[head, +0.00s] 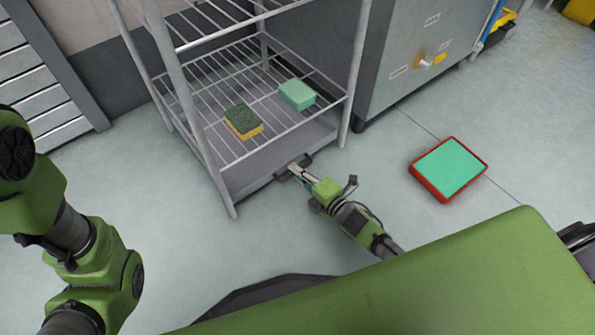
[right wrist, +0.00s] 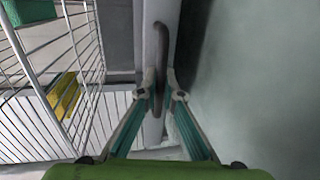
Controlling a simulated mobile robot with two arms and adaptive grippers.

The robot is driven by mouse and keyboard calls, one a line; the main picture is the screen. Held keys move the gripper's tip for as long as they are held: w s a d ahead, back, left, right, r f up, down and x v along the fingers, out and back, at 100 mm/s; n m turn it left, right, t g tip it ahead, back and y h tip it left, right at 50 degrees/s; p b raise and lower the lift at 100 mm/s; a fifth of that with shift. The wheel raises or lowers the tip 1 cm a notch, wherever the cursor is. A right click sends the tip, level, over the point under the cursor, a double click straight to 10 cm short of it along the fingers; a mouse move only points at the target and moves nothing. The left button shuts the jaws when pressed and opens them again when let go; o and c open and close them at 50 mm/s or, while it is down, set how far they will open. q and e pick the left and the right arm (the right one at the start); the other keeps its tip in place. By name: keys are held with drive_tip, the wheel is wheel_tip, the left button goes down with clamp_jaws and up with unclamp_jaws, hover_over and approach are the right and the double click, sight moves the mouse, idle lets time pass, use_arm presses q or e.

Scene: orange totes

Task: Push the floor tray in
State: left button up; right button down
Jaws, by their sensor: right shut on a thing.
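The floor tray (head: 262,168) is a grey tray at the bottom of the wire rack, under its lowest wire shelf. Its dark handle (right wrist: 163,45) is on the front edge, and the front edge (right wrist: 152,125) also shows in the right wrist view. My right gripper (head: 294,170) is shut on the handle, with one finger on each side of it in the right wrist view. Only my left arm shows at the left of the head view; its gripper is outside the picture.
A green-and-yellow sponge (head: 244,121) and a mint sponge (head: 297,95) lie on the wire shelf (head: 215,85). A grey cabinet (head: 415,60) stands right of the rack. A red tray with a green top (head: 449,168) lies on the floor at right.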

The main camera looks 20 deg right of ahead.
drive_tip(key=c, duration=2.5)
unclamp_jaws()
drive_tip(key=shift+w+a, duration=0.1)
drive_tip(key=shift+w, duration=0.15)
drive_tip(key=v, duration=1.2)
drive_tip(key=shift+s, duration=0.1)
